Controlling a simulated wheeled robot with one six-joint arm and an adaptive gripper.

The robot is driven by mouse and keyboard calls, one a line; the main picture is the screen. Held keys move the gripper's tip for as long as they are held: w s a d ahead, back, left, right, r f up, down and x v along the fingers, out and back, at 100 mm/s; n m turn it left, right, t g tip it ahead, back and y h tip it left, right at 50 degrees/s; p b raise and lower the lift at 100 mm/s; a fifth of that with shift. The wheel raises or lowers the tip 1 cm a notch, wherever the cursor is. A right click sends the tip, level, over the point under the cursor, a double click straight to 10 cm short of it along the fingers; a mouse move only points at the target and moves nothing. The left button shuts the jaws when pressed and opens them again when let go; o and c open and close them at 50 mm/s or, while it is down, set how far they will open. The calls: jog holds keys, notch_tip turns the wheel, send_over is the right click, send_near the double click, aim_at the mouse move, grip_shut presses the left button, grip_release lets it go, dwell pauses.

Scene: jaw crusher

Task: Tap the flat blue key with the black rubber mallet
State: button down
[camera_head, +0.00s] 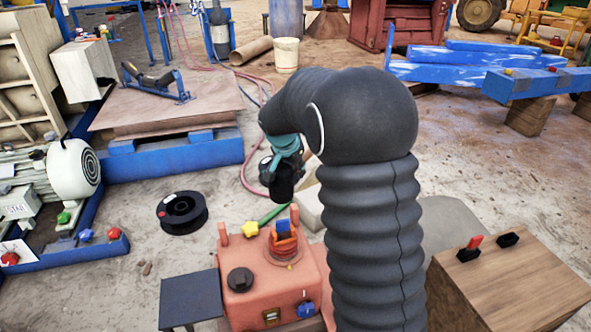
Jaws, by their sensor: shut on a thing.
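A flat blue key (283,227) stands upright in an orange-red ringed holder (284,246) on top of a red box (272,283). My gripper (282,188) is a small dark shape below the teal wrist, above and behind the key and apart from it. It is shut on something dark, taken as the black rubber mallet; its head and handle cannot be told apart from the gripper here. My dark ribbed arm covers the middle right of the view and hides what lies behind it. A green rod (273,214) shows behind the key; I cannot tell whether it belongs to the mallet.
The red box also carries a black knob (240,279), a yellow knob (250,229) and a blue knob (306,309). A dark side plate (190,297) is at its left. A wooden box (515,280) stands at right. A black reel (182,212) lies on the open floor at left.

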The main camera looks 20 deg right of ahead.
notch_tip(320, 180, down, 9)
jog(key=b, duration=0.9)
notch_tip(320, 180, up, 5)
jog(key=p, duration=0.3)
jog(key=shift+r+p, duration=0.15)
jog(key=shift+p, duration=0.15)
notch_tip(320, 180, up, 7)
jog(key=shift+f+p, duration=0.1)
jog(key=shift+p, duration=0.5)
